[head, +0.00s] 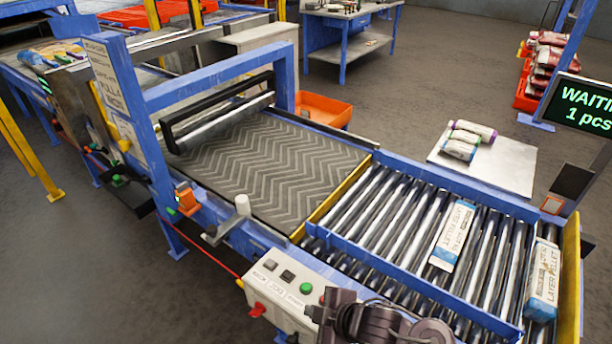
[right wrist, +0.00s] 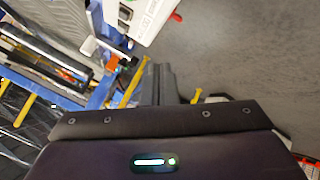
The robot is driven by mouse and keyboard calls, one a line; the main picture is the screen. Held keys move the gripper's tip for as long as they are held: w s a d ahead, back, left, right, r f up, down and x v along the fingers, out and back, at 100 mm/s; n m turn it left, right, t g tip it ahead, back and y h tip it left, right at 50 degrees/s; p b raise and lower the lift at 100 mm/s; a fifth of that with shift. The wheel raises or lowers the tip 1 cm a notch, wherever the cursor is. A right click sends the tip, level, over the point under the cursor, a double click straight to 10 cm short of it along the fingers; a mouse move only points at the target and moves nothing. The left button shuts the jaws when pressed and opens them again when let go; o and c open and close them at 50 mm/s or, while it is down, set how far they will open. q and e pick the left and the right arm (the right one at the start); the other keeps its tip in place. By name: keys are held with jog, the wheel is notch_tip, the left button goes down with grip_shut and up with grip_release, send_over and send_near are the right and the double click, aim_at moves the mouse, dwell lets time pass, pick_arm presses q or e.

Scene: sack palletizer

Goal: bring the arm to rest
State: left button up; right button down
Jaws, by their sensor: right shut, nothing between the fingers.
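My right gripper (head: 322,314) shows at the bottom of the head view, in front of the white control box (head: 285,292). In the right wrist view its dark fingers (right wrist: 165,84) are closed together with nothing between them. The control box has a green button, dark switches and a red knob on its side. In the head view the gripper overlaps the box's right end; I cannot tell whether they touch. The box also shows at the top of the right wrist view (right wrist: 140,14). My left gripper is not in view.
The roller conveyor (head: 375,212) carries two white and blue sacks, one mid-rollers (head: 453,238) and one at the right end (head: 543,275). A chevron belt (head: 270,160) lies to its left. A pale platform (head: 510,165) holds several small sacks. A screen (head: 585,105) reads "WAITI", "1 pcs". Grey floor is open at lower left.

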jog(key=s+d+r+m+g+h, duration=0.1)
jog(key=s+d+r+m+h, duration=0.15)
jog(key=s+d+m, duration=0.5)
jog(key=s+d+r+m+g+h, duration=0.2)
jog(key=s+d+m+h, duration=0.2)
jog(key=d+m, duration=0.5)
notch_tip(320, 180, down, 31)
jog(key=s+d+g+b, duration=0.1)
jog(key=s+b, duration=0.1)
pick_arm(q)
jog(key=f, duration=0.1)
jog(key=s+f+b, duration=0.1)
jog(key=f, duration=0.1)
pick_arm(e)
jog(key=s+d+f, duration=0.2)
jog(key=s+f, duration=0.8)
jog(key=s+d+f+n+g, duration=0.1)
jog(key=s+f, duration=0.8)
jog(key=f, duration=0.1)
jog(key=shift+s+d+f, duration=0.3)
jog(key=shift+s+d, duration=0.1)
